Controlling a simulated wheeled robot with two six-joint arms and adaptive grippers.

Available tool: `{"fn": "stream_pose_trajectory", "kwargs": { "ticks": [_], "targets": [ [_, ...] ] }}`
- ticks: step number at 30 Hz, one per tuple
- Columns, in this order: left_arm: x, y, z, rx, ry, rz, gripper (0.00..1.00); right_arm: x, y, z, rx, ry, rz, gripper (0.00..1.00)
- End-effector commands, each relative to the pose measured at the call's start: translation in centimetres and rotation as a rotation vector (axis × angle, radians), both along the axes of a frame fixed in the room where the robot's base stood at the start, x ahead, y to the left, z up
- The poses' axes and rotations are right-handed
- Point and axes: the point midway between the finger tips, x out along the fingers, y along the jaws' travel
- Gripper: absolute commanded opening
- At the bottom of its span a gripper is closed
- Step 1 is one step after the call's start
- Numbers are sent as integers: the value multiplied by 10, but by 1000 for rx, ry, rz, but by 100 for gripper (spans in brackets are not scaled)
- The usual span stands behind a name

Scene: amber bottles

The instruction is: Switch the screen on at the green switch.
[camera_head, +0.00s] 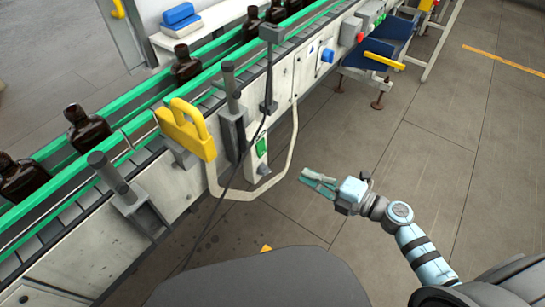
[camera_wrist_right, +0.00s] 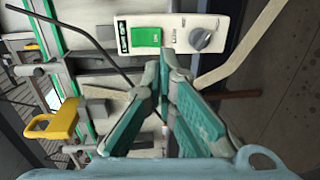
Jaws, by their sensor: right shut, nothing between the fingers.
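The green switch (camera_head: 262,147) sits on a white control box (camera_head: 252,170) on the side of the conveyor. In the right wrist view the green switch (camera_wrist_right: 146,37) is a green rectangle beside a grey knob (camera_wrist_right: 201,39). My right gripper (camera_head: 309,178) is shut and empty, to the right of the box and apart from it in the head view. In the right wrist view its teal fingertips (camera_wrist_right: 167,62) appear just below the switch and box; contact does not show. My left gripper is not in view. I cannot make out a screen.
Amber bottles (camera_head: 87,130) stand on the conveyor between green rails (camera_head: 135,122). A yellow padlock-shaped part (camera_head: 188,130) sticks out left of the switch box. A dark cable hangs by the box, and a pale bent tube loops around it. The floor (camera_head: 420,160) to the right is clear.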

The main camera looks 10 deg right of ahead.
Motion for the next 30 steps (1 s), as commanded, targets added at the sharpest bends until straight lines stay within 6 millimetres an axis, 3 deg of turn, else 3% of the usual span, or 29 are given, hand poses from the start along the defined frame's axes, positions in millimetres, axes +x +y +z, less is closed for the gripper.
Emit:
{"fn": "stream_pose_trajectory", "kwargs": {
  "ticks": [16,30],
  "targets": [
    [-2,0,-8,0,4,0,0,83,69,-13,1,-1,1,0],
    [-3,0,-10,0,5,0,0,93,78,-15,0,0,1,0]
  ]
}}
